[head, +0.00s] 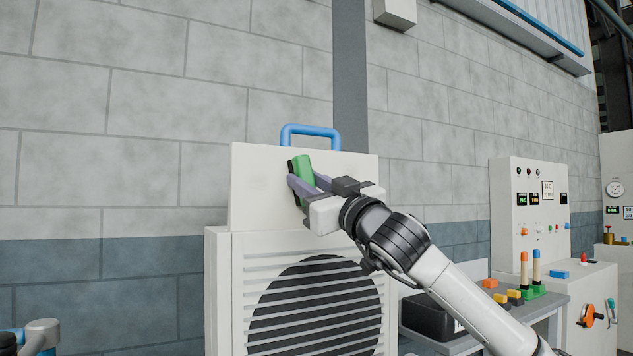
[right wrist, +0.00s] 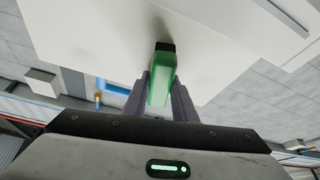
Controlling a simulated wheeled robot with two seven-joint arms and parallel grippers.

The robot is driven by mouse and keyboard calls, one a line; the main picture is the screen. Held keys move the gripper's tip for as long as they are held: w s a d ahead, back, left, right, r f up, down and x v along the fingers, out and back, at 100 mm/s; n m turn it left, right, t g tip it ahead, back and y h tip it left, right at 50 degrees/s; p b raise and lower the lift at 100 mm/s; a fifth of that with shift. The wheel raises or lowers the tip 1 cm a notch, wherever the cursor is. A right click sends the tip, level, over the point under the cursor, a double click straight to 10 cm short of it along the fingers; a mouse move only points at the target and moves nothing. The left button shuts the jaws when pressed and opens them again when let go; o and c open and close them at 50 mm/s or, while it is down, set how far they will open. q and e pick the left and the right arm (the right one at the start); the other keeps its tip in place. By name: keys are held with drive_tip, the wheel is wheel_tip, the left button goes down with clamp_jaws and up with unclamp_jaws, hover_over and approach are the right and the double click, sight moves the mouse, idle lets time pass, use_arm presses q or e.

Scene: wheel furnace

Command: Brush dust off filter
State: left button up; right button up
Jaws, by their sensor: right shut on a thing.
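The filter is a white upright panel (head: 258,190) with a blue handle (head: 311,130) on top, standing out of a white housing. My right gripper (head: 308,184) is shut on a brush with a green handle (head: 304,168) and dark bristles. The bristle side faces the panel's upper middle. In the right wrist view the brush (right wrist: 162,80) sits between the fingers, its dark end at or very near the white panel (right wrist: 110,35). A faint dark smudge, dust or shadow, shows beyond it. My left gripper is not in view.
The white housing (head: 222,290) has a slatted round dark grille (head: 315,310) below the panel. At right, a grey bench holds a black box (head: 428,316), coloured blocks and a green stand (head: 532,292). White control cabinets (head: 505,225) stand behind. A block wall is at the back.

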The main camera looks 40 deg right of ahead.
drive_tip(key=shift+w+a, duration=0.25)
drive_tip(key=shift+a, duration=0.5)
drive_tip(key=shift+w+a+f+b, duration=0.1)
drive_tip(key=shift+a+b, duration=0.25)
drive_tip(key=shift+a, duration=0.2)
drive_tip(key=shift+w+a+f+b, duration=0.1)
drive_tip(key=shift+a+b, duration=0.25)
drive_tip(key=shift+a, duration=0.15)
drive_tip(key=shift+w+a+r+b, duration=0.1)
drive_tip(key=shift+w+a+b, duration=0.05)
drive_tip(key=shift+a+b, duration=0.3)
drive_tip(key=a+b, duration=0.2)
drive_tip(key=shift+w+b, duration=0.25)
drive_tip(key=shift+b, duration=0.1)
drive_tip(key=shift+w+a+b, duration=0.15)
drive_tip(key=shift+a+b, duration=0.45)
wheel_tip(320, 180, up, 3)
drive_tip(key=p, duration=0.3)
drive_tip(key=shift+r, duration=0.15)
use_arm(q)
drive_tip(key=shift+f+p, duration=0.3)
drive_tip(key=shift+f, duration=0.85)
use_arm(e)
drive_tip(key=shift+s+d, duration=0.25)
drive_tip(key=shift+d, duration=0.6)
drive_tip(key=shift+s+d, duration=0.25)
drive_tip(key=shift+d, duration=0.55)
drive_tip(key=shift+d, duration=0.1)
